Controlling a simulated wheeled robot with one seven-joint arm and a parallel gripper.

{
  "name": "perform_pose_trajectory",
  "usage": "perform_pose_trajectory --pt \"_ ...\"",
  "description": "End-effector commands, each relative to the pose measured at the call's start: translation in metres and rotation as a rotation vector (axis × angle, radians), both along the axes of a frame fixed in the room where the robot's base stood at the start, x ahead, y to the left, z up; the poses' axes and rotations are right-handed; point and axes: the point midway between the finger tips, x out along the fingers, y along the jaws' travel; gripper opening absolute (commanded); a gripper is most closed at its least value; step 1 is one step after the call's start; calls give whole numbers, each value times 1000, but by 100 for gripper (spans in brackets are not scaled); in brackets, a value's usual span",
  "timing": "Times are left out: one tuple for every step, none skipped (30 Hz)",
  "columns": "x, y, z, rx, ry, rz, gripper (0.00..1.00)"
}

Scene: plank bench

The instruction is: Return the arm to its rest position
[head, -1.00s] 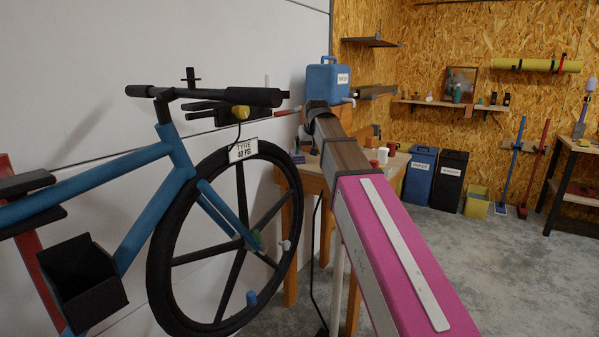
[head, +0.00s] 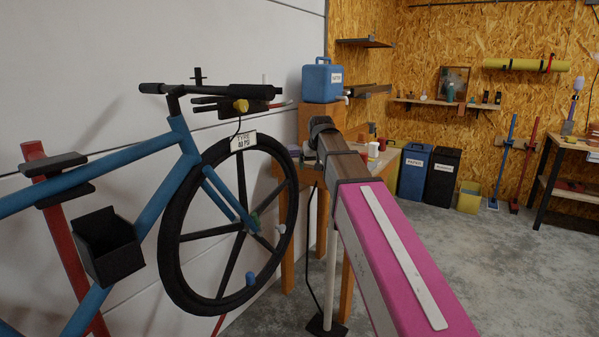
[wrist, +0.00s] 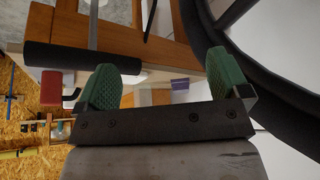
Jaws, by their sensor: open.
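My arm (head: 405,265) reaches forward from the lower right of the head view, with a pink link and a brown and dark far end (head: 325,135). That far end stands in front of the wooden bench, right of the bicycle wheel. My gripper's fingers cannot be made out in the head view. In the wrist view my gripper (wrist: 166,80) shows two green finger pads set wide apart. Nothing is held between them. The wrist picture is turned over, with bench wood and a white surface beyond the fingers.
A blue bicycle (head: 150,235) on a red stand is close on the left; its tyre (wrist: 255,80) fills the wrist view's right side. A blue water container (head: 322,82) stands behind my arm's end. Bins (head: 441,178) stand at the back. The floor at right is clear.

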Motion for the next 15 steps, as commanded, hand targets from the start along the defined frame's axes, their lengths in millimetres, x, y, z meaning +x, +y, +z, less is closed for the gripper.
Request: perform_pose_trajectory --pt "-4 -4 -10 -2 10 -4 94" --pt "-6 -6 -17 -3 16 -7 94" --pt "-8 -9 -26 -4 24 -10 94" --pt "-10 -11 -33 -5 31 -12 94" --pt "-12 -13 -40 -6 37 -15 94" --pt "-16 -17 -51 -8 47 -20 94" --pt "-19 -20 -60 -9 55 -23 94" --pt "-23 -23 -69 -11 64 -26 94" --pt "-28 -27 -84 -13 79 -32 94" --pt "-33 -31 -95 -14 90 -36 94" --pt "-38 -35 -107 -16 102 -40 94" --pt "-45 -41 -123 -18 118 -47 94" --pt "-50 -45 -135 -20 131 -52 94" --pt "-56 -49 -146 -21 143 -57 94" --pt "-64 -54 -161 -23 159 -62 94"
